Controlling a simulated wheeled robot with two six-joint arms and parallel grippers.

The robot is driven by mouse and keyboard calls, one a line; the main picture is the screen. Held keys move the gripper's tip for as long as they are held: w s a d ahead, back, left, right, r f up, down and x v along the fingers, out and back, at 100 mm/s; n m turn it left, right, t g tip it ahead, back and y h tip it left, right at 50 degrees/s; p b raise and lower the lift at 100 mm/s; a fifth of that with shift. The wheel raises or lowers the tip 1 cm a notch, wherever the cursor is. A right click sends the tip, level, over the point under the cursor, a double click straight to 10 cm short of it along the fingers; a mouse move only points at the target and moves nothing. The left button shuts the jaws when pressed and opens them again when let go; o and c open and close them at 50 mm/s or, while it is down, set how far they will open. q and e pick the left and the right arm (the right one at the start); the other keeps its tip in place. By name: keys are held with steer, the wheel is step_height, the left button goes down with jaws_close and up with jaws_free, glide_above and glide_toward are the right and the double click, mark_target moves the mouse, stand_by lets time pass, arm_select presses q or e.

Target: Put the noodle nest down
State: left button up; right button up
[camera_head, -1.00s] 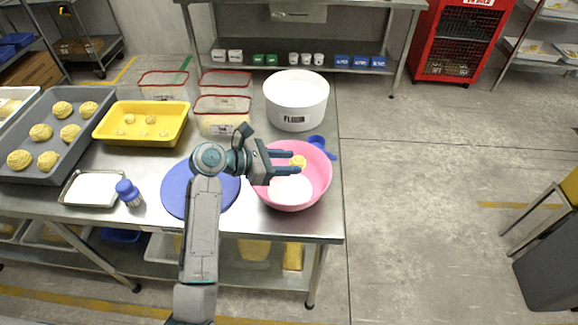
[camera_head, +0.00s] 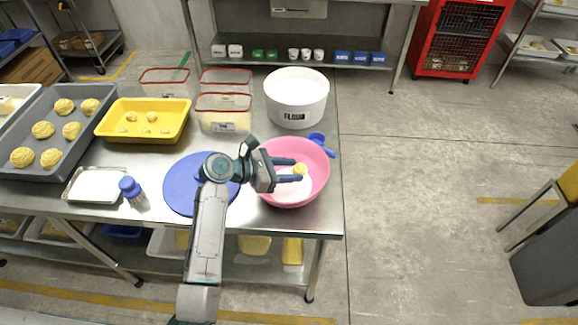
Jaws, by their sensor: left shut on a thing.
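My left gripper (camera_head: 290,170) reaches in from the left over the pink bowl (camera_head: 318,182). It is shut on a small yellow noodle nest (camera_head: 300,169), which shows at its fingertips. The nest is over the white contents (camera_head: 290,190) of the bowl; I cannot tell whether it touches them. The fingers hide part of the nest and bowl. Several other nests (camera_head: 72,131) lie in the grey tray (camera_head: 50,181) at the left. My right gripper is not in view.
A white flour tub (camera_head: 297,88) stands behind the bowl, with a blue scoop (camera_head: 318,139) beside it. Red-rimmed containers (camera_head: 223,123) and a yellow tray (camera_head: 148,138) stand at the back. A blue disc (camera_head: 180,185) lies left of the bowl, near a blue-capped shaker (camera_head: 131,190).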

arm_select(q)
steer(key=shift+f, duration=0.2)
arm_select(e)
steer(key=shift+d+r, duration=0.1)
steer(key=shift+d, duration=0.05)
arm_select(q)
steer(key=o, duration=0.9)
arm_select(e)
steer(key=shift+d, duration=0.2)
arm_select(q)
steer(key=shift+o, duration=0.2)
steer(key=shift+r, duration=0.2)
steer(key=v, duration=0.3)
steer(key=b+v, duration=0.1)
steer(key=v, duration=0.3)
steer(key=b+v, duration=0.1)
steer(key=v, duration=0.2)
steer(key=shift+a+r, duration=0.1)
steer(key=shift+r, duration=0.3)
steer(key=shift+b+v, duration=0.3)
steer(key=shift+v, duration=0.65)
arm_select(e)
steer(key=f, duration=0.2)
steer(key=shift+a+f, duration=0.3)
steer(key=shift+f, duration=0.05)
arm_select(q)
steer(key=shift+r, duration=0.1)
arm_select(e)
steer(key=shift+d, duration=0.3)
